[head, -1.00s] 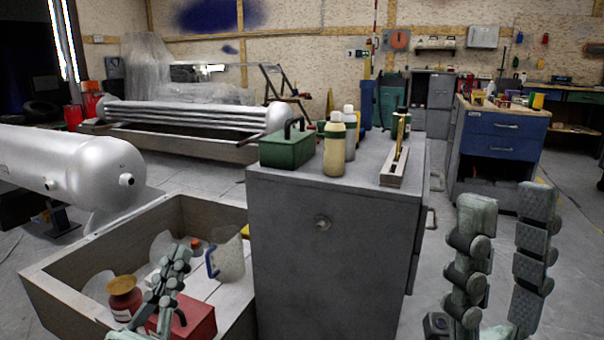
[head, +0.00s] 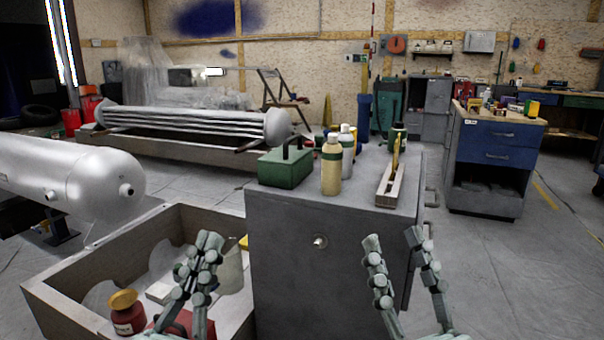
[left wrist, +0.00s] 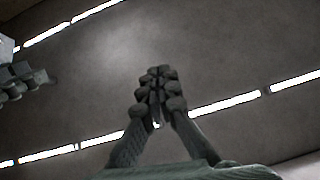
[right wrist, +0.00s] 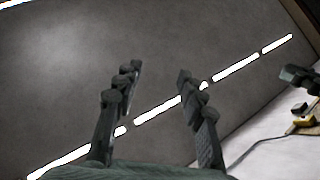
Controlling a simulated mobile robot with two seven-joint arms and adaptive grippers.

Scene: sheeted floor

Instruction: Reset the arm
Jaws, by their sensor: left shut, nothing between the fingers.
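My left gripper (head: 210,240) is raised in front of the low wooden crate (head: 60,290), fingers pointing up. It is shut and empty; in the left wrist view its fingers (left wrist: 157,75) meet against the ceiling. My right gripper (head: 392,240) is raised in front of the grey cabinet (head: 275,250), fingers pointing up and apart. It is open and empty, as the right wrist view also shows (right wrist: 155,78). Neither gripper is seen touching anything. The left gripper hides part of the crate's contents.
On the cabinet stand a green toolbox (head: 285,167), a cream bottle (head: 331,165) and a slotted holder (head: 390,185). The crate holds a red jar with a yellow lid (head: 126,312). A blue drawer unit (head: 497,150) stands at the back right. The floor at right is clear.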

